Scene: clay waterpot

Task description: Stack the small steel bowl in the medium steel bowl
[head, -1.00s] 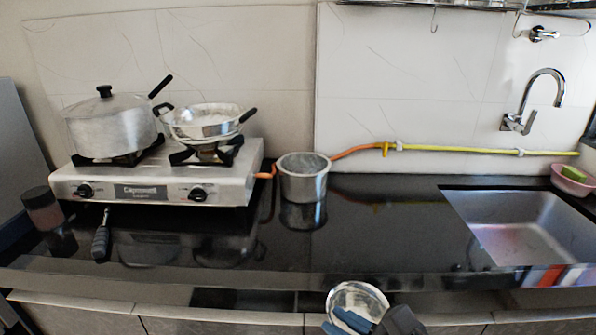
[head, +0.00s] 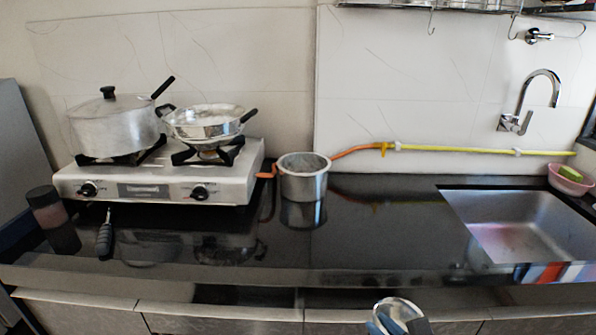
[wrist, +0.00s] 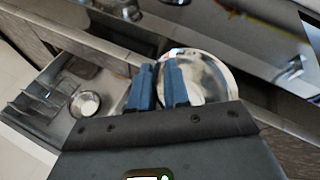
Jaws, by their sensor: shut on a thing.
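My gripper (wrist: 158,76) is shut on the rim of a shiny round steel bowl (wrist: 208,78), which is tilted and held in the air in front of the counter. In the head view this bowl (head: 394,311) shows at the bottom edge, with part of my gripper (head: 408,326) beside it. A second round steel bowl (wrist: 86,104) lies in an open drawer at the left of the wrist view, apart from my gripper. The frames do not settle which bowl is the small one and which the medium one.
The open drawer (wrist: 48,128) has a divided rack at its left. The black counter (head: 375,225) is clear between a steel container (head: 303,181) and the sink (head: 525,225). A gas stove (head: 150,185) with a lidded pot (head: 112,128) and a pan (head: 204,128) stands at the left.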

